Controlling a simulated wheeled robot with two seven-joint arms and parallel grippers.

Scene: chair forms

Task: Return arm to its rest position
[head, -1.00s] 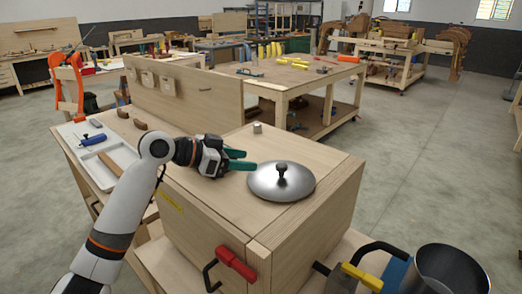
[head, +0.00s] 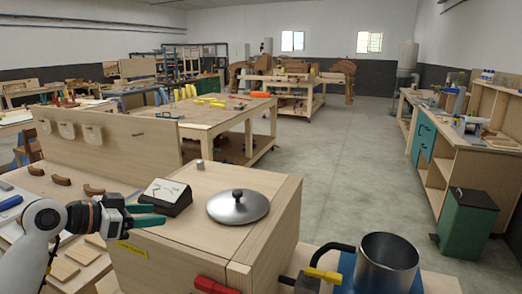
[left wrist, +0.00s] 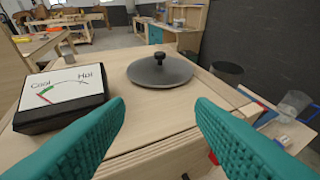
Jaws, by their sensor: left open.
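My left gripper (head: 150,215) is open and empty, with teal fingertips, over the left side of a wooden box (head: 205,245). The fingers also show wide apart in the left wrist view (left wrist: 160,130). Beyond the fingers, a black gauge with a white "Cool / Hot" face (head: 165,194) sits on the box top; it is at the left in the left wrist view (left wrist: 60,92). A round metal lid with a black knob (head: 238,206) lies on the box top to the right of the gauge, apart from the fingers. My right gripper is not in view.
A metal pot (head: 387,265) stands at the front right, beside yellow and red handles. A small grey cylinder (head: 200,164) stands behind the gauge. An upright wooden panel (head: 110,140) stands behind at the left. Open floor (head: 345,150) lies beyond, with a green bin (head: 466,222) at the right.

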